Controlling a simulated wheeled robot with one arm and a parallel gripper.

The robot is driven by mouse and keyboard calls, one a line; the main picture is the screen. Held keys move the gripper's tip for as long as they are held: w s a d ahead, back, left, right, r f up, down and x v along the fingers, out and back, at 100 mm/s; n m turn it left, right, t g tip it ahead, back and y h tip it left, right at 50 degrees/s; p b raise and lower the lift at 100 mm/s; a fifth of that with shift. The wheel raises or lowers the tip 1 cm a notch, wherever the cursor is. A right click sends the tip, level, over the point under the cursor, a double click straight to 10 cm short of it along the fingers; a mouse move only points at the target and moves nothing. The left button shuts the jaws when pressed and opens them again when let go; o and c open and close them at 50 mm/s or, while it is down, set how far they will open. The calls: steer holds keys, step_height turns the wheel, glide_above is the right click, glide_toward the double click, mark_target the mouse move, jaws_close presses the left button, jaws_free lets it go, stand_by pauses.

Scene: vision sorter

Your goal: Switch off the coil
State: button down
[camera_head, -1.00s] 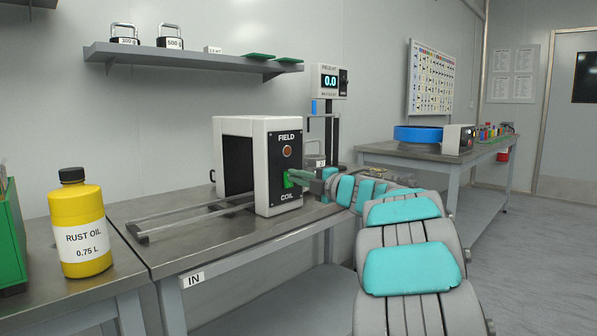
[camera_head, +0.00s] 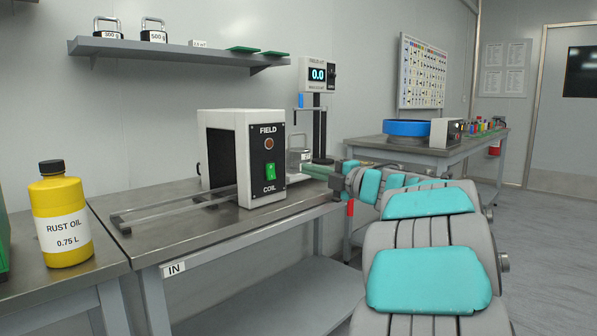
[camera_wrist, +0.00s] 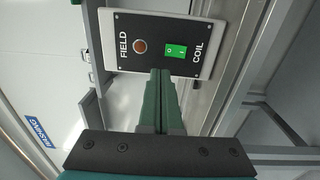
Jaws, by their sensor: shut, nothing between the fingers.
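The coil unit (camera_head: 222,130) is a white box with an open tunnel, standing on a steel bench. Its black front panel (camera_head: 268,196) is marked FIELD and COIL. The panel carries a green rocker switch (camera_head: 270,170) below a dull brown-orange lamp (camera_head: 268,143). In the wrist view the switch (camera_wrist: 176,52) and lamp (camera_wrist: 140,46) appear just beyond my fingertips. My gripper (camera_head: 304,168) has green fingers, shut and empty. It is apart from the panel, to the right of the switch in the head view. In the wrist view the fingers (camera_wrist: 162,73) point at the panel.
A field meter (camera_head: 317,75) reading 0.0 stands behind the coil. Rails (camera_head: 180,209) run out of the tunnel to the left. A yellow rust oil bottle (camera_head: 61,216) stands at the left. A shelf (camera_head: 180,52) with weights hangs above. Another bench (camera_head: 430,151) is behind my arm.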

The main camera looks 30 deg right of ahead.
steer(key=shift+v, duration=1.15)
steer(key=shift+w+r, duration=0.1)
steer(key=shift+r, duration=0.1)
